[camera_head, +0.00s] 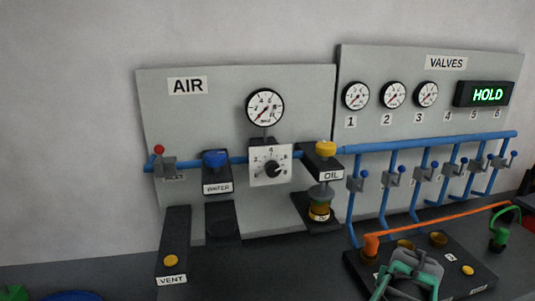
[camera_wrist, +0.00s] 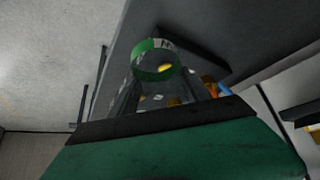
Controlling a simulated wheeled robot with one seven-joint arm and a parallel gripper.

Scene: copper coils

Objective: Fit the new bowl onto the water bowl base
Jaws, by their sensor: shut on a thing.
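The water bowl base (camera_head: 215,160) is the blue-capped block on the air line, above the WATER label. No bowl shows under it; a dark bracket (camera_head: 222,222) stands below. My gripper (camera_head: 410,268), teal and grey, is at the lower right of the head view, in front of the VALVES board, well right of and below the base. In the wrist view a see-through piece with a green ring (camera_wrist: 154,44) stands out from the gripper, and I take it as the new bowl, held in the jaws. The fingers are hard to make out there. The head view does not show the bowl clearly.
The OIL unit (camera_head: 321,170) with its amber bowl (camera_head: 319,210) stands right of the base. A dark tray (camera_head: 465,262) with a orange pipe (camera_head: 440,219) lies by my gripper. The VENT post (camera_head: 174,245) is at left. The counter (camera_head: 265,270) between is clear.

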